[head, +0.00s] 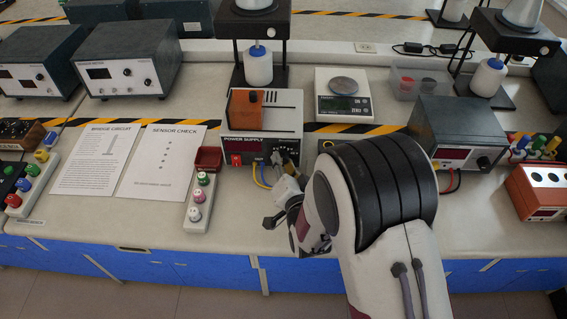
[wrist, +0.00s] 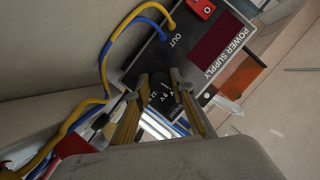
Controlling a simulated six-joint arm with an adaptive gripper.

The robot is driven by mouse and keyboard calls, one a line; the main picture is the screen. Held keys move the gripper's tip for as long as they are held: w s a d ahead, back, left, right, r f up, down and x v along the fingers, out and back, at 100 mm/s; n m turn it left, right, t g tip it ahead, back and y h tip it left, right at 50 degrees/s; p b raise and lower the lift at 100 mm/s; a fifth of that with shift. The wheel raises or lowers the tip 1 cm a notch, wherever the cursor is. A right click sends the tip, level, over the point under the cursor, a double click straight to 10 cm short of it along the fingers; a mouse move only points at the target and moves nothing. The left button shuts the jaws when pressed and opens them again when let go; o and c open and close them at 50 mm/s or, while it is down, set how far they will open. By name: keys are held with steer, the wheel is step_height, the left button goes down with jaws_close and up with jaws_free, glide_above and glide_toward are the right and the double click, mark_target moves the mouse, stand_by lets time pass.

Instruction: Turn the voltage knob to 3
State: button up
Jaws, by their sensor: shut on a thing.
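The power supply (head: 262,122) is a pale box with a dark front panel, standing on the bench at the centre of the head view. In the wrist view its panel (wrist: 182,48) appears tilted, with a red switch, a dark display and blue and yellow leads at OUT. The black voltage knob (wrist: 160,92) sits between the fingers of my gripper (wrist: 159,77), which is shut on it. Voltage marks show beside the knob, but its pointer and setting cannot be read. In the head view my gripper (head: 284,165) is at the panel's lower right and covers the knob.
An orange block (head: 245,104) lies on top of the supply. A scale (head: 342,106) and another instrument (head: 456,130) are to the right. Printed sheets (head: 160,160) lie flat at left.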

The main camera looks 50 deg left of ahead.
steer(key=shift+a+r+n+t+h, duration=0.1)
steer(key=shift+n+t+h, duration=0.4)
steer(key=shift+n, duration=0.55)
steer(key=shift+n+t+h, duration=0.3)
steer(key=shift+n+h, duration=0.4)
steer(key=shift+n, duration=0.35)
steer(key=o, duration=1.1)
steer(key=shift+s, duration=0.15)
steer(key=v, duration=1.2)
